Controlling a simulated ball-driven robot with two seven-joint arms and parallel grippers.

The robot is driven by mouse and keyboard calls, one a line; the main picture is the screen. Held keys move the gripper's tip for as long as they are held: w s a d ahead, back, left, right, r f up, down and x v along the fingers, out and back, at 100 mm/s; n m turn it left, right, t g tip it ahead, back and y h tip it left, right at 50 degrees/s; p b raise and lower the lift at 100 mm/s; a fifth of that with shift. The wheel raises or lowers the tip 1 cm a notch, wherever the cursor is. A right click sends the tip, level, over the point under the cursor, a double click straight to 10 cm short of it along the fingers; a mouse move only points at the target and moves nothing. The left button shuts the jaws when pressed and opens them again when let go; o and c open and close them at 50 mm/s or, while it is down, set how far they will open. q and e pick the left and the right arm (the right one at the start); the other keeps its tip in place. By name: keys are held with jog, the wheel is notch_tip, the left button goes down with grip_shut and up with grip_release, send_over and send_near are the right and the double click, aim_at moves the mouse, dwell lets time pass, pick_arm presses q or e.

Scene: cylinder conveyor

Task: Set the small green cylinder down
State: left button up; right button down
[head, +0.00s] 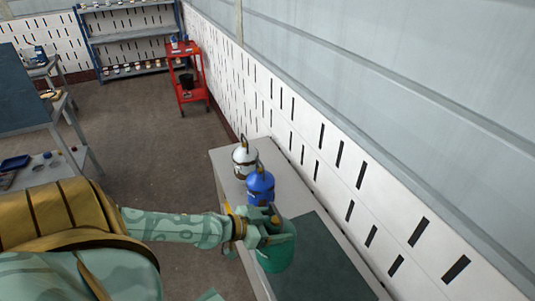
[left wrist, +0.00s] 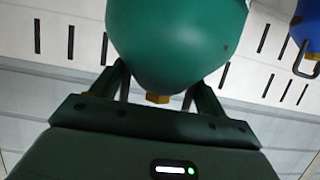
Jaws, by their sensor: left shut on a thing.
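The green cylinder (head: 278,252) is at the near part of the table, by the edge of the dark mat. My left gripper (head: 268,226) is shut on its top. In the left wrist view the green cylinder (left wrist: 178,40) fills the upper middle, between the two fingers (left wrist: 160,88) of my left gripper. I cannot tell whether its base touches the table. My right gripper is not in view.
A blue cylinder (head: 260,188) stands just beyond the green one, and a white cylinder (head: 244,160) stands behind it. The grey table (head: 226,178) runs along the slotted wall (head: 330,150). The dark mat (head: 325,265) looks clear at the right.

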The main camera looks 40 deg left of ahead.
aim_at(289, 221)
pick_arm(q)
jog(key=x, duration=0.2)
jog(key=b+x, duration=0.1)
jog(key=x, duration=0.1)
jog(key=b+x, duration=0.1)
jog(key=x, duration=0.1)
jog(key=shift+a+f, duration=0.15)
jog(key=shift+a, duration=0.2)
jog(key=w+f+b, duration=0.4)
jog(key=f+b, duration=0.3)
jog(key=f, duration=0.1)
jog(key=shift+w+d, duration=0.15)
jog(key=shift+d, duration=0.35)
jog(key=shift+f, duration=0.1)
jog(key=shift+f, duration=0.1)
jog(key=o, duration=2)
jog(key=shift+f, duration=0.1)
jog(key=shift+o, duration=0.3)
